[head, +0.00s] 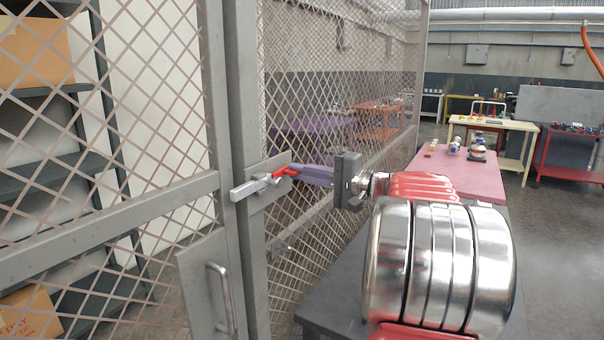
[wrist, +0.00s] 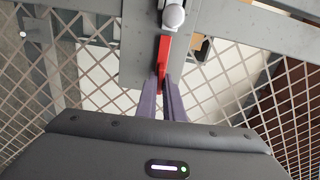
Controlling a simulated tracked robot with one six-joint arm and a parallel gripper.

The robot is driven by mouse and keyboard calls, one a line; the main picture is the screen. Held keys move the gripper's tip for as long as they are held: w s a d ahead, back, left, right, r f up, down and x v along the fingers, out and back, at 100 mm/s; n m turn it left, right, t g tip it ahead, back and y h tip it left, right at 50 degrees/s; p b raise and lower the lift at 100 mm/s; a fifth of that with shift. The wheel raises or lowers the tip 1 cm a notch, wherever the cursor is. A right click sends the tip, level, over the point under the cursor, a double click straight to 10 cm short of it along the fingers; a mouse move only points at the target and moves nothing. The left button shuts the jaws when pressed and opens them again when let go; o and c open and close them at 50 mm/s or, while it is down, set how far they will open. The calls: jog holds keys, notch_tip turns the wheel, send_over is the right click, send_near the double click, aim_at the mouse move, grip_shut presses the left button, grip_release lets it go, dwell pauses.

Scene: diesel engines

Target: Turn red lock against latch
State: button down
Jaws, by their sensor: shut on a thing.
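The red lock (head: 284,171) sits on the grey latch (head: 256,185) of a wire mesh cage door. My gripper (head: 297,172) reaches in from the right, and its purple fingers are shut on the red lock. In the wrist view the red lock (wrist: 163,58) stands upright in the picture between the tips of my gripper (wrist: 163,84). The rounded pale end of the latch (wrist: 173,17) shows just above it. The part of the lock between the fingers is hidden.
The mesh door (head: 110,215) has a metal pull handle (head: 221,298) below the latch. Behind the mesh stand shelves (head: 85,165) with cardboard boxes (head: 35,52). A dark table (head: 340,300) is under my arm. A pink table (head: 465,172) with small items stands behind at the right, with open floor beyond.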

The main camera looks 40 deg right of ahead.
jog(key=shift+d+f+m, duration=0.15)
jog(key=shift+m, duration=0.25)
jog(key=c, duration=1.9)
grip_release()
jog(key=shift+o, duration=0.2)
jog(key=v, duration=1.3)
jog(key=shift+s, duration=0.35)
